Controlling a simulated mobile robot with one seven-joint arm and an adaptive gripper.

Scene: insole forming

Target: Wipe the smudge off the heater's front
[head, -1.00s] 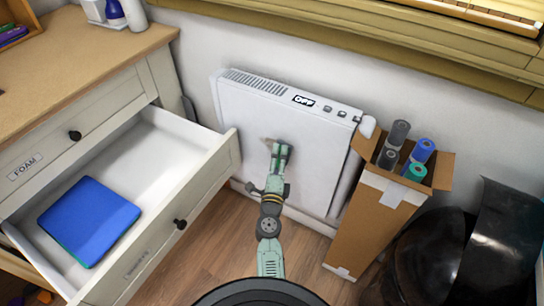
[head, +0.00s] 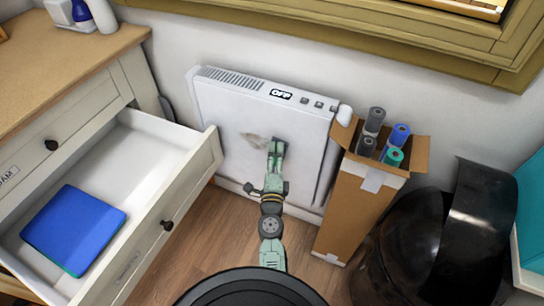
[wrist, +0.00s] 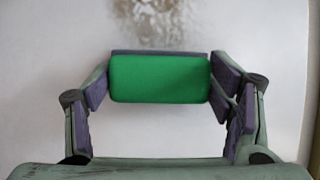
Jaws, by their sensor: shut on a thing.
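The white heater (head: 222,112) stands against the wall in the head view, its display reading OFF. A grey-brown smudge (head: 252,140) marks its front; it also shows at the top of the wrist view (wrist: 160,22). My gripper (head: 277,147) is in front of the heater, just right of the smudge in the head view. In the wrist view my gripper (wrist: 160,82) is shut on a green block (wrist: 160,79), held between its two fingers below the smudge. I cannot tell whether the block touches the heater front. The block is hidden in the head view.
An open drawer (head: 150,215) with a blue foam sheet (head: 74,230) juts out at the left. A cardboard box (head: 350,215) of rolls stands right of the heater, with a black bin (head: 415,245) beyond it. Wooden floor (head: 225,240) shows between.

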